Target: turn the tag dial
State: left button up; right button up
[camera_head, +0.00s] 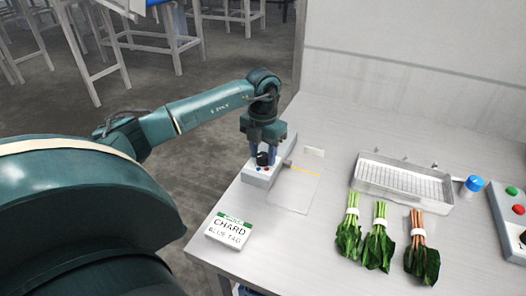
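The tag dial (263,159) is a small black knob on a light grey box at the left edge of the steel counter. Blue and red marks show on the box around it. My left gripper (263,153) points straight down over the box, its fingers on either side of the knob. I cannot tell whether the fingers touch the knob. The gripper hides part of the dial and its markings. My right gripper is out of view.
A sign reading "CHARD BLUE TAG" (229,231) lies at the counter's front left. Three banded bunches of greens (378,237) lie at right, before a wire-grid tray (402,186). A blue-capped item (473,184) and a button box (510,215) are at far right.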

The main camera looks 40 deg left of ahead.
pick_arm(q)
jog(key=c, duration=0.7)
jog(key=shift+o, duration=0.2)
jog(key=shift+n, duration=0.3)
jog(key=n+p, duration=0.1)
jog(key=n, duration=0.3)
jog(key=shift+r, duration=0.15)
jog(key=n+p, duration=0.1)
jog(key=n, duration=0.3)
jog(key=shift+n, duration=0.3)
jog(key=o, duration=1)
